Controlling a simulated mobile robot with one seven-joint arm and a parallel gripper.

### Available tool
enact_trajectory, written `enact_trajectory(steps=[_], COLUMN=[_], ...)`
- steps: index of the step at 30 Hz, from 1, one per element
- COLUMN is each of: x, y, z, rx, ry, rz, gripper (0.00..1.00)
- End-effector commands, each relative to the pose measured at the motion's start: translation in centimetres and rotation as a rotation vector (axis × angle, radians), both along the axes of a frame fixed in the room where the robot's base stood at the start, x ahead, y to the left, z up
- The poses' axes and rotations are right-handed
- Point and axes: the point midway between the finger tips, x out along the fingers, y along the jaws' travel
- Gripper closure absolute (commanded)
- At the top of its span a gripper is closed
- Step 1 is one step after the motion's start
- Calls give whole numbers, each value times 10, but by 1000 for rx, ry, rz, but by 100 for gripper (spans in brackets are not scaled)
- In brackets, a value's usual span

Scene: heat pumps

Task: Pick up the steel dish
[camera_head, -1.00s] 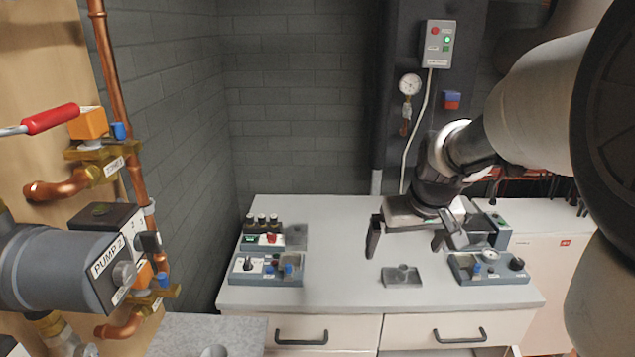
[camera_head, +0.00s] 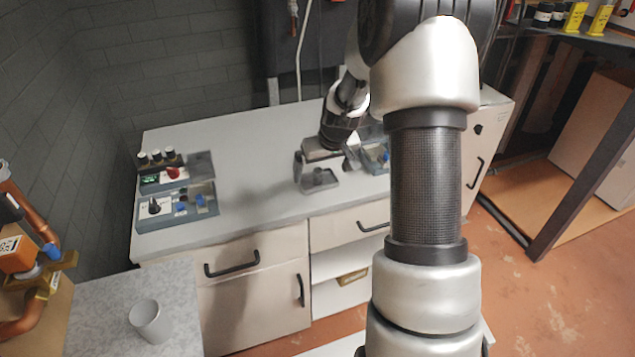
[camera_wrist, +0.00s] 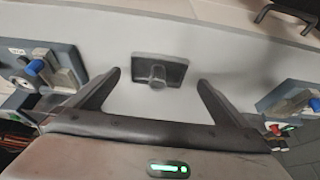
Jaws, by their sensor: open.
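The steel dish (camera_head: 320,181) is a small grey square tray with a short round knob in its middle. It sits on the light grey worktop (camera_head: 255,175) near its front edge. In the wrist view the dish (camera_wrist: 160,70) lies ahead of my gripper (camera_wrist: 158,82), roughly centred between the two fingers and a little beyond their tips. My gripper (camera_head: 322,165) is open and empty, above and just behind the dish in the head view. My arm hides part of the worktop to the right.
Control boxes with knobs (camera_head: 178,208) stand at the worktop's left. Another control box (camera_head: 374,158) stands just right of the dish, partly hidden. A grey cup (camera_head: 151,322) stands on a speckled counter (camera_head: 95,305) at front left. The worktop between the left boxes and the dish is clear.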

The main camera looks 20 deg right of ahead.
Motion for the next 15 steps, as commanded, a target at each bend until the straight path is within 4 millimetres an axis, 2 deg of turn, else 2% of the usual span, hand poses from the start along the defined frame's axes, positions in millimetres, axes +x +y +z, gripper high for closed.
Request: enact_trajectory(steps=[5,10,15], x=[6,23,29], y=[0,-2,-2], z=[-10,-32,-46], rx=[0,1,0], ry=[1,3,0], rz=[0,1,0], gripper=[0,0,0])
